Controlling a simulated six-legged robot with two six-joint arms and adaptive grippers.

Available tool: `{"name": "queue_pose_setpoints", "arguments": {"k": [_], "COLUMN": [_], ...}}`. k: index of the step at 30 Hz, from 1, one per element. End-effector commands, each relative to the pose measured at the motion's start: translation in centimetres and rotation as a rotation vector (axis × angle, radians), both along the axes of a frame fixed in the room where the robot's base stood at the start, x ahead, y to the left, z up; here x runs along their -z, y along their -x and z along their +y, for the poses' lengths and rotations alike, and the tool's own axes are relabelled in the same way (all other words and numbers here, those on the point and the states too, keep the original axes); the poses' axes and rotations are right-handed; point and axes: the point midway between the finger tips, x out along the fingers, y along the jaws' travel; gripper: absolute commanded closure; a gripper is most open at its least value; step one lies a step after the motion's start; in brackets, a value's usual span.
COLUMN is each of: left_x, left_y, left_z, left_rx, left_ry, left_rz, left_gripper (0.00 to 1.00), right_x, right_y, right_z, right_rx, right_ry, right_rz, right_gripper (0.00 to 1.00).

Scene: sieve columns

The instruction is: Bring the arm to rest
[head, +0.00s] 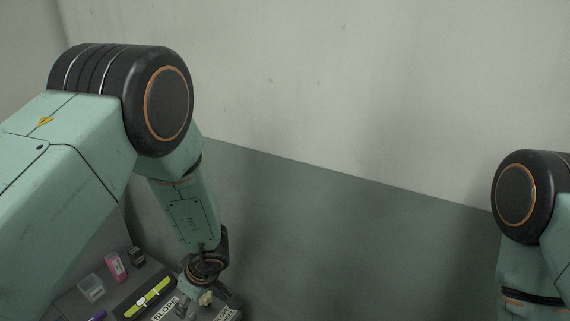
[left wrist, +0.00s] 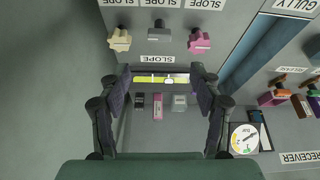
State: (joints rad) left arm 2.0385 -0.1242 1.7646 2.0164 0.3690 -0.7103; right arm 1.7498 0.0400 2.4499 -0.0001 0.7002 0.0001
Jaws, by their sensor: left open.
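My left arm (head: 185,205) comes in from the left in the head view and bends down toward the panel. My left gripper (head: 200,295) is low in that view, over the panel by the SLOPE label, partly cut by the bottom edge. In the left wrist view my left gripper (left wrist: 161,75) is open with nothing between its fingers. A yellow-green level strip (left wrist: 150,79) shows beyond the gap between the fingertips. My right arm (head: 525,230) shows at the right edge of the head view; its gripper is out of view.
Cream (left wrist: 120,40), grey (left wrist: 160,32) and pink (left wrist: 199,41) knobs stand beyond the fingertips. Small black (left wrist: 139,100), pink (left wrist: 157,106) and clear (left wrist: 180,102) pieces lie near the strip. A dial gauge (left wrist: 244,138) and a teal gully (left wrist: 262,50) are at right.

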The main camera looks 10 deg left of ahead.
Motion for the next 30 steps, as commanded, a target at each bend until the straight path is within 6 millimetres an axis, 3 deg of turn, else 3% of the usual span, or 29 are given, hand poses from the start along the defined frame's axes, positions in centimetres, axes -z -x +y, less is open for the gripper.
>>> {"name": "queue_pose_setpoints", "arguments": {"k": [8, 16, 23, 30], "left_x": [0.0, 2.7, 6.1, 9.5], "left_y": [2.3, 6.7, 12.1, 20.7], "left_z": [3.1, 4.2, 2.5, -1.6], "left_rx": [0.185, 0.485, 0.768, 1.060], "left_ry": [-0.159, -0.226, -0.161, 0.041], "left_rz": [0.033, 0.107, 0.168, 0.234], "left_gripper": [0.36, 0.36, 0.36, 0.36], "right_x": [0.1, 0.9, 1.8, 3.1], "right_y": [0.0, 0.0, 0.0, 0.0], "right_z": [0.0, 0.0, 0.0, 0.0], "right_rx": [0.000, 0.000, 0.000, 0.000], "right_ry": [0.000, 0.000, 0.000, 0.000], "right_rz": [0.000, 0.000, 0.000, 0.000], "right_gripper": [0.60, 0.60, 0.60, 0.60]}}
